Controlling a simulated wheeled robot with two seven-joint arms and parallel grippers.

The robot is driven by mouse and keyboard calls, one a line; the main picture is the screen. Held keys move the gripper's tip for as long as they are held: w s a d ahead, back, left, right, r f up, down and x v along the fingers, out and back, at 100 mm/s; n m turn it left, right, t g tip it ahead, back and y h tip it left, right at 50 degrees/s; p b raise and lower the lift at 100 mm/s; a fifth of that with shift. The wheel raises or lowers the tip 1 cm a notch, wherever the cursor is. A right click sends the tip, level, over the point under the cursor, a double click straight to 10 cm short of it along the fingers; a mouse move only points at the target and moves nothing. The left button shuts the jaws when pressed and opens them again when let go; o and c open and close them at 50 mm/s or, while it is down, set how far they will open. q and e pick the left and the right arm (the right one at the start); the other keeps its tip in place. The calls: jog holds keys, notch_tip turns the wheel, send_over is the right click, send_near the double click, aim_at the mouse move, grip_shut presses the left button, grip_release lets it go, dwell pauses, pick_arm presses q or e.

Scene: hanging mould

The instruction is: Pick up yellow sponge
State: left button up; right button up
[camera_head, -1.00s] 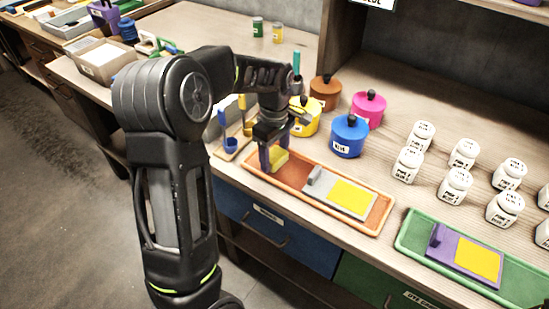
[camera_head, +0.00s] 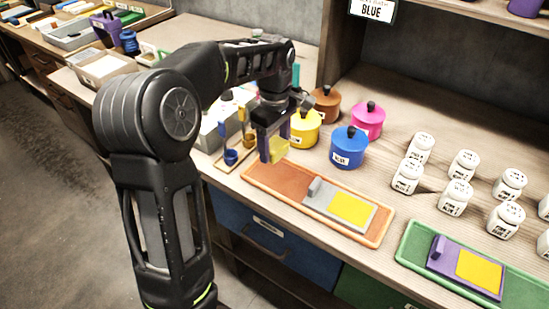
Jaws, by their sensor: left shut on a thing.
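The yellow sponge (camera_head: 279,149) is a small yellow block in the camera_head view. My left gripper (camera_head: 272,148) points down and is shut on it. It holds the sponge above the left end of the orange tray (camera_head: 277,183). Part of the sponge is hidden by the gripper's fingers. My right gripper does not show.
A grey mould with a yellow panel (camera_head: 351,208) lies in the orange tray. Yellow (camera_head: 305,133), blue (camera_head: 348,150), pink (camera_head: 369,123) and brown (camera_head: 327,104) pots stand behind. A green tray (camera_head: 417,251) and several white jars (camera_head: 456,196) are at right.

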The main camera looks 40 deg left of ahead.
pick_arm(q)
jog(key=shift+r, duration=1.1)
